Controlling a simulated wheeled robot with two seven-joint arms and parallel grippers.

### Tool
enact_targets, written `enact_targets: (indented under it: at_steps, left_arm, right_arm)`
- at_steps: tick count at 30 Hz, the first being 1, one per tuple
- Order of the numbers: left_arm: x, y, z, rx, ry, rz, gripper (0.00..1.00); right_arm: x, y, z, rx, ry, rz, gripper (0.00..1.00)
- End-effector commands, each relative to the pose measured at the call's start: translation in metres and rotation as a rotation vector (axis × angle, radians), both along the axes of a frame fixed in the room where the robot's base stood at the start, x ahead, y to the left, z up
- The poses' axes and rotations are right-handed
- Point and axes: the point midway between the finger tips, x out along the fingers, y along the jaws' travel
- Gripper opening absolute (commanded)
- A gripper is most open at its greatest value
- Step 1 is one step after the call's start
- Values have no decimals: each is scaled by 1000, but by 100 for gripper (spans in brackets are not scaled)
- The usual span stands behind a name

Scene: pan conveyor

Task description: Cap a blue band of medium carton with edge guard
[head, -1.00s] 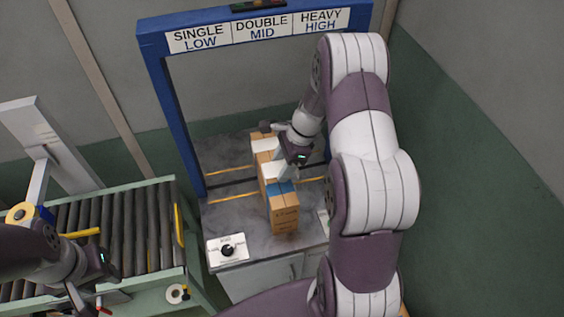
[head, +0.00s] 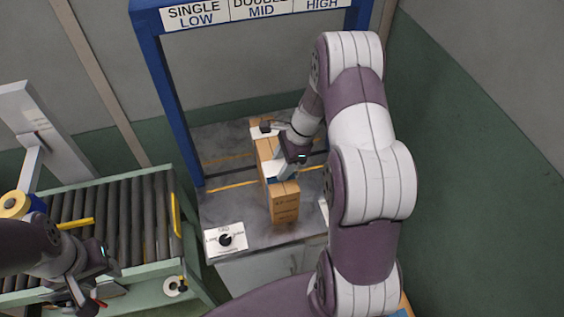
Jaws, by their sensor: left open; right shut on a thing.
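My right gripper (head: 280,172) points down over the carton top, shut on a pale piece that looks like the edge guard, mostly hidden by the fingers. I cannot tell whether that piece touches the band. My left gripper (head: 88,300) is open at the lower left, over the front of the roller conveyor, far from the carton.
The blue arch (head: 172,90) carries a sign board. A white dial panel (head: 225,239) sits at the bench's front left. The roller conveyor (head: 145,215) is at left, with a yellow tape roll (head: 14,204) nearby. A white patch (head: 264,132) lies behind the gripper.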

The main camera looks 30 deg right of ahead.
Motion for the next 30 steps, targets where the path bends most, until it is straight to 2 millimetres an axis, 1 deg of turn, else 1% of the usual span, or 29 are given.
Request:
enact_targets:
  at_steps: [8, 19, 25, 30]
  left_arm:
    - [0, 0, 4, 0, 0, 0, 43]
    - [0, 0, 3, 0, 0, 0, 43]
    - [0, 0, 7, 0, 0, 0, 43]
    - [0, 0, 6, 0, 0, 0, 43]
  right_arm:
    - [0, -1, 1, 0, 0, 0, 24]
    - [1, -1, 0, 0, 0, 0, 24]
    - [0, 0, 1, 0, 0, 0, 24]
    - [0, 0, 0, 0, 0, 0, 24]
